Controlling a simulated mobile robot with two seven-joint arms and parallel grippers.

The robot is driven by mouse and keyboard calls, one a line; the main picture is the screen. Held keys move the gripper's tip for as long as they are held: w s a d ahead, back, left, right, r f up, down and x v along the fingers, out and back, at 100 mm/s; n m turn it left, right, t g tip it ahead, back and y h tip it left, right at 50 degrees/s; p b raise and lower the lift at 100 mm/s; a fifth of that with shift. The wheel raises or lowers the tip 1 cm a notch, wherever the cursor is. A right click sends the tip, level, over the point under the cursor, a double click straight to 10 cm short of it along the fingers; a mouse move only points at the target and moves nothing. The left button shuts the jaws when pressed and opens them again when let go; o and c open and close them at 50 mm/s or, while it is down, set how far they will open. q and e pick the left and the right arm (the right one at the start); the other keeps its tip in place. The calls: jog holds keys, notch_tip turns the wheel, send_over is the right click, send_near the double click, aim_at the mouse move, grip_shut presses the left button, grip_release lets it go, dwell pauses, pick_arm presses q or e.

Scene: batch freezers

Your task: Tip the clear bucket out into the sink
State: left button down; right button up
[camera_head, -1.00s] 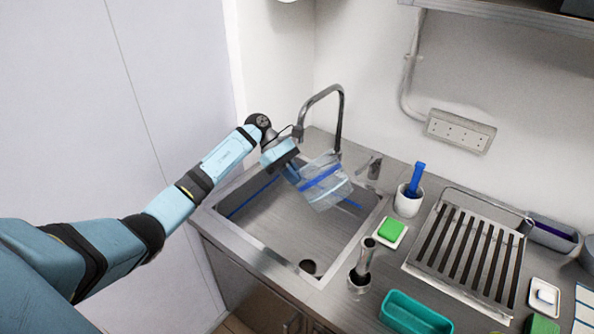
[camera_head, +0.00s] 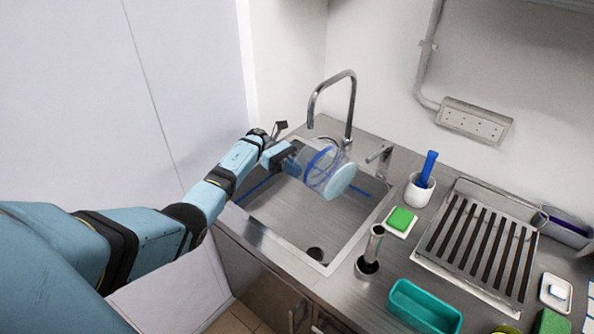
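The clear bucket (camera_head: 314,168) with a blue band is held over the sink (camera_head: 281,226), below the faucet (camera_head: 351,105). It lies tilted on its side, with a pale blue round end (camera_head: 340,182) facing lower right. I cannot tell whether that end is its base or its contents at the mouth. My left gripper (camera_head: 291,162) reaches in from the left and appears shut on the bucket's left side; its fingertips are partly hidden. The visible sink floor looks bare, with a drain (camera_head: 315,254) near its front. My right gripper is not in view.
Right of the sink stand a white cup with a blue handle (camera_head: 422,184), a green sponge on a dish (camera_head: 401,219), a metal cylinder (camera_head: 372,246), a teal tray (camera_head: 424,306) and a slatted rack (camera_head: 476,243). The wall is close behind the faucet.

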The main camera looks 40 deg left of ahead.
pick_arm(q)
jog(key=shift+w+a+f+h+b, duration=0.1)
jog(key=shift+a+f+h+b, duration=0.2)
jog(key=shift+b, duration=0.3)
jog(key=shift+a+f+h+b, duration=0.1)
jog(key=shift+f+h+b, duration=0.1)
jog(key=shift+f+b, duration=0.3)
jog(key=h+b, duration=0.1)
jog(key=b, duration=0.1)
jog(key=a+h+b, duration=0.1)
jog(key=b, duration=0.2)
jog(key=a+h+b, duration=0.1)
jog(key=b, duration=0.2)
jog(key=shift+w+f+g, duration=0.25)
jog(key=shift+g, duration=0.05)
jog(key=shift+a+h, duration=0.1)
jog(key=shift+h, duration=0.2)
